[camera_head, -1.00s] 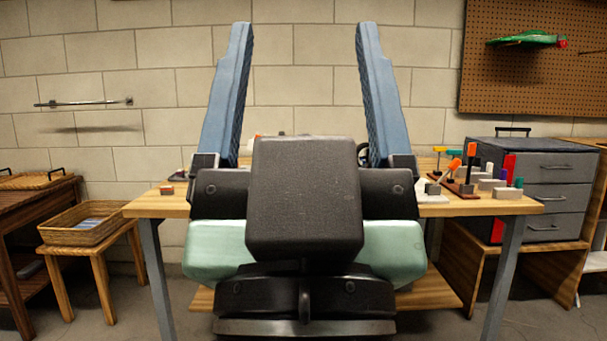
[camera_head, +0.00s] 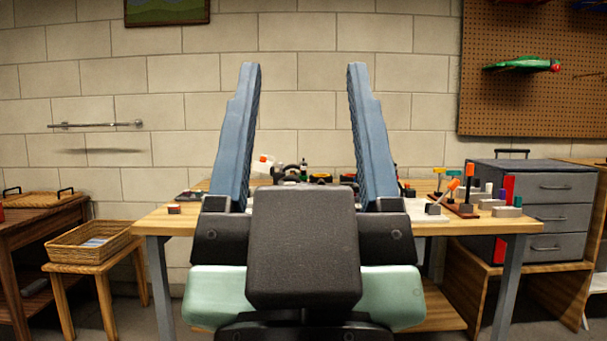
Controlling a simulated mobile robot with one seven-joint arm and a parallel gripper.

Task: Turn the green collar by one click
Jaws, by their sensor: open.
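My gripper (camera_head: 303,78) fills the middle of the view, its two blue fingers wide apart and pointing up, with nothing between them but the brick wall behind. Behind the gripper stands a wooden workbench (camera_head: 170,220). Between the fingers, on the bench top, small dark and coloured parts (camera_head: 290,172) show, with black round shapes and some orange and yellow. They are partly hidden by the gripper's body and too small to make out. I cannot pick out a green collar among them.
Upright tools with coloured handles (camera_head: 455,185) and several grey blocks stand at the bench's right. A grey drawer cabinet (camera_head: 545,190) is beyond them. A wicker basket (camera_head: 90,245) sits on a stool at left. A pegboard (camera_head: 530,100) hangs at upper right.

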